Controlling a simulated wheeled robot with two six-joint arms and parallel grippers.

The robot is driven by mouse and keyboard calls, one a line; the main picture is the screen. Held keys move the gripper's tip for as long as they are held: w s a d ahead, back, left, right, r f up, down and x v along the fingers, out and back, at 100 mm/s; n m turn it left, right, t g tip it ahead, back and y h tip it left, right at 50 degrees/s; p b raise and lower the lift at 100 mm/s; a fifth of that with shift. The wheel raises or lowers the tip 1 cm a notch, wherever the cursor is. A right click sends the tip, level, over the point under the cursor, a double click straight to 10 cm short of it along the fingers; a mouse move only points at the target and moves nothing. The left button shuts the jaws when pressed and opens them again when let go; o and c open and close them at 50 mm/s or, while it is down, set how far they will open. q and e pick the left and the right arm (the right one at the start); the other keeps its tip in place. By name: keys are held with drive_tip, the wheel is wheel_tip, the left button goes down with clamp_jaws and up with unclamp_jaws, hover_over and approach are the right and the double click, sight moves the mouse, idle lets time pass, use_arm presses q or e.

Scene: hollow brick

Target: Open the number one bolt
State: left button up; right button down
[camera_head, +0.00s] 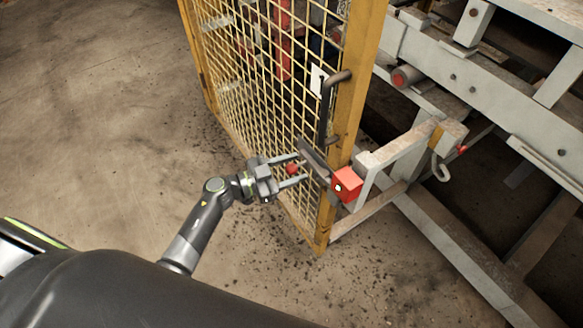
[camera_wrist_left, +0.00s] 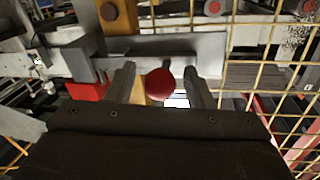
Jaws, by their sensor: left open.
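The bolt (camera_head: 313,158) is a grey metal bar near the free edge of a yellow mesh gate (camera_head: 325,215). A round red knob (camera_head: 292,169) shows beside it. My left gripper (camera_head: 301,167) is open, its two fingers pointing right at the bolt. In the left wrist view the red knob (camera_wrist_left: 160,84) lies between the two fingers (camera_wrist_left: 159,80), with a gap on each side. The grey bar (camera_wrist_left: 165,45) runs across just beyond the fingertips. A number on the bolt cannot be read. My right gripper is not in view.
A red box (camera_head: 347,184) with a small light spot sits right of the bolt, by a grey bracket (camera_head: 400,150). A dark curved handle (camera_head: 326,105) stands on the gate post above. Grey metal framework (camera_head: 480,85) fills the right. Bare floor (camera_head: 90,110) is free at left.

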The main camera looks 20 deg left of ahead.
use_arm(q)
drive_tip(key=shift+c, duration=0.2)
clamp_jaws()
drive_tip(key=w+a, duration=0.2)
drive_tip(key=a, duration=0.1)
drive_tip(key=shift+w+a, duration=0.1)
drive_tip(key=shift+w, duration=0.1)
drive_tip(key=shift+o, duration=0.2)
unclamp_jaws()
